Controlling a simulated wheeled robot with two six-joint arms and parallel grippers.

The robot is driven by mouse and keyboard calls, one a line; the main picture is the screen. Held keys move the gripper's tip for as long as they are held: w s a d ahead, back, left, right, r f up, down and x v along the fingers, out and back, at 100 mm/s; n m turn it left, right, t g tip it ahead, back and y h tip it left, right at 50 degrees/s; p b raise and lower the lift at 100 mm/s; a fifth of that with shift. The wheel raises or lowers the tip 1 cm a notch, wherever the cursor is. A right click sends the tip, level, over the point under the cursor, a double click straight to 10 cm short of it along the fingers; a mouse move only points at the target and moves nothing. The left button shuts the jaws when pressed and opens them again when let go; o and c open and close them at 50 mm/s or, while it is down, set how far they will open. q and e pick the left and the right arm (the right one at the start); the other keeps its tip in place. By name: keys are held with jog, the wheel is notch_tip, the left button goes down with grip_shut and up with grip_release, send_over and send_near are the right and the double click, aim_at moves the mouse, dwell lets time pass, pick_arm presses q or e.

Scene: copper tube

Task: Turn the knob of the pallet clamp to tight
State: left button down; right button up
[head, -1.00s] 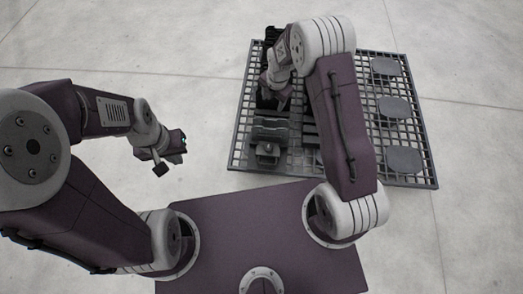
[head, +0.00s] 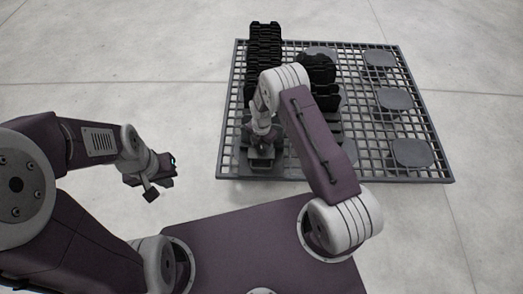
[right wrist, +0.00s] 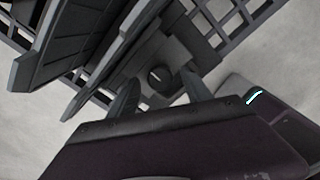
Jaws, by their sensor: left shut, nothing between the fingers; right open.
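The pallet clamp's knob (right wrist: 160,76) is a small dark round piece with a pale mark, seen in the right wrist view on a grey block. My right gripper (right wrist: 159,88) is open, with one finger on each side of the knob in that view. I cannot tell whether the fingers touch it. In the head view the clamp (head: 262,165) is at the pallet's near left corner, partly hidden by my right wrist and gripper. The pallet (head: 435,172) is a dark grid on the floor. My left gripper (head: 160,186) is shut and empty, left of the pallet.
A tall row of black ribbed parts (head: 264,45) stands at the pallet's back left, with another black stack (head: 318,70) beside it. The floor around the pallet is clear.

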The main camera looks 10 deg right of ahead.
jog(key=shift+f, duration=0.5)
pick_arm(q)
jog(key=shift+f, duration=0.3)
pick_arm(e)
grip_shut()
